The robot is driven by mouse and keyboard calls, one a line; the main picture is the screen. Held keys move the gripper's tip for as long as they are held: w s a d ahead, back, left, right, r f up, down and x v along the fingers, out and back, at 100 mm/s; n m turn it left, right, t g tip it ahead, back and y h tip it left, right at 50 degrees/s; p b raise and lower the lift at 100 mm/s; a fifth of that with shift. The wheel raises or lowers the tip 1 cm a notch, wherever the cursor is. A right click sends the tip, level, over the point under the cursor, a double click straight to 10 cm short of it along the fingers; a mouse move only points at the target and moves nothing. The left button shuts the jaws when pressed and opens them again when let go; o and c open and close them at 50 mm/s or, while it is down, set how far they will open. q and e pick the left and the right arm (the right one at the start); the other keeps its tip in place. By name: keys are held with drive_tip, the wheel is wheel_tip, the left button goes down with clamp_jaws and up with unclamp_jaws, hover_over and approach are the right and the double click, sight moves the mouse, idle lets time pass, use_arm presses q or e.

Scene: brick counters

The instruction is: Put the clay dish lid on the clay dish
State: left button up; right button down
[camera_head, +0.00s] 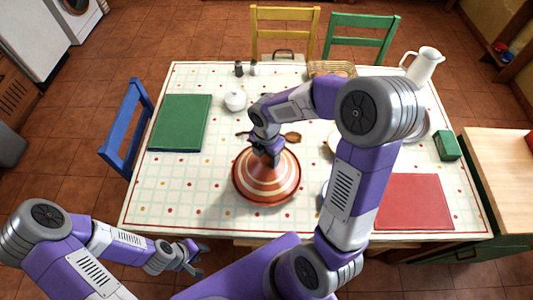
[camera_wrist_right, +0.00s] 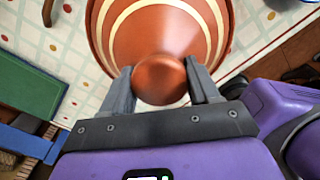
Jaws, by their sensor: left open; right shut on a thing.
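The clay dish lid (camera_head: 265,183) is a reddish-brown cone with cream rings, at the middle front of the table. Its round knob (camera_wrist_right: 160,78) sits between the fingers of my right gripper (camera_head: 268,155), which is shut on it from above. The striped slope of the lid fills the top of the right wrist view (camera_wrist_right: 160,30). The clay dish is not clearly visible apart from the lid; the lid covers that spot, and I cannot tell whether the two touch. My left gripper (camera_head: 190,260) is open and empty, in front of the table's front edge.
A green mat (camera_head: 181,123) lies at left and a red mat (camera_head: 415,202) at right. A white lidded pot (camera_head: 235,100), wooden spoon (camera_head: 293,137) and white pitcher (camera_head: 424,66) stand or lie further back. The cloth left of the lid is clear.

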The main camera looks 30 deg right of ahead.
drive_tip(key=shift+c, duration=0.9)
unclamp_jaws()
wheel_tip(320, 180, up, 8)
drive_tip(key=shift+f+p, duration=0.15)
drive_tip(key=shift+p, duration=1)
